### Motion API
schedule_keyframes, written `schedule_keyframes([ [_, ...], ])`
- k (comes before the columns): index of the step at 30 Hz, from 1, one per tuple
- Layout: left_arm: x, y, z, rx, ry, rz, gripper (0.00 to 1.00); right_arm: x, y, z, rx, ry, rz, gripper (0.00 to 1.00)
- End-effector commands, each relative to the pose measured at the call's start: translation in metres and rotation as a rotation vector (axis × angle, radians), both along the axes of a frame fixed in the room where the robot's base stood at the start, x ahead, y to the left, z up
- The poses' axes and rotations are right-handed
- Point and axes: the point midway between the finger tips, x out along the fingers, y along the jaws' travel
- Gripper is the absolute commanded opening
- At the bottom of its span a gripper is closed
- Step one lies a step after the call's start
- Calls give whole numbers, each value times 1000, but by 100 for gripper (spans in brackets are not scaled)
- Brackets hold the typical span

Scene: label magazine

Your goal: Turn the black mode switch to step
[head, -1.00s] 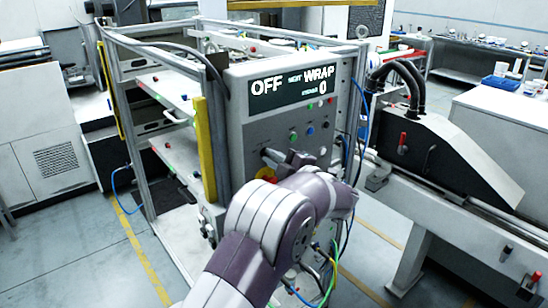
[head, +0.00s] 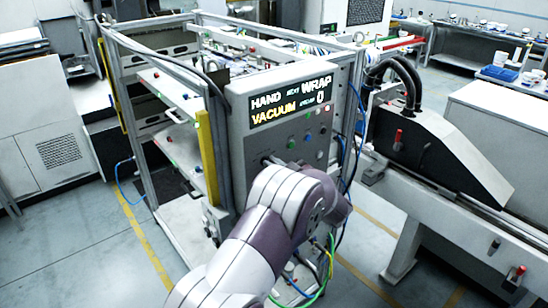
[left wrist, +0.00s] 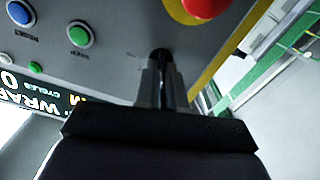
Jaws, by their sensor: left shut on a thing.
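The black mode switch (left wrist: 160,52) sits on the grey control panel (left wrist: 120,75), between a green button and a red emergency stop. My left gripper (left wrist: 160,68) is shut on the switch, with a finger on either side of it. Only the dark top of the switch shows past the fingertips, so I cannot read its pointer mark. In the head view my left arm covers the lower panel and hides the switch. The panel display (head: 290,101) reads HAND, NEXT WRAP, VACUUM and CYCLES 0. My right gripper is not in view.
The red emergency stop (left wrist: 203,6) on its yellow plate is close beside the fingers. A green button (left wrist: 79,34) and a blue button (left wrist: 20,12) are on the other side. A yellow post (head: 207,155) stands left of the panel; cables hang at its right.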

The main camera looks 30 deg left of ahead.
Motion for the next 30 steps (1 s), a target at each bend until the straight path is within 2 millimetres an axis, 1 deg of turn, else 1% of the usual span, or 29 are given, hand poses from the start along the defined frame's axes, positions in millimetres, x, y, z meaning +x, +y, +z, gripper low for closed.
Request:
schedule_keyframes([
  [1, 0, 0, 7, 17, 38, 0, 0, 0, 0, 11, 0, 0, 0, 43],
  [12, 2, -1, 6, 143, 338, 1, 0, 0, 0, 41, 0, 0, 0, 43],
  [21, 4, -1, 4, 212, 503, 1, 0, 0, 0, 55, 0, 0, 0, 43],
  [30, 4, -1, 3, 241, 573, 1, 0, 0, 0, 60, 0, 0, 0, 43],
])
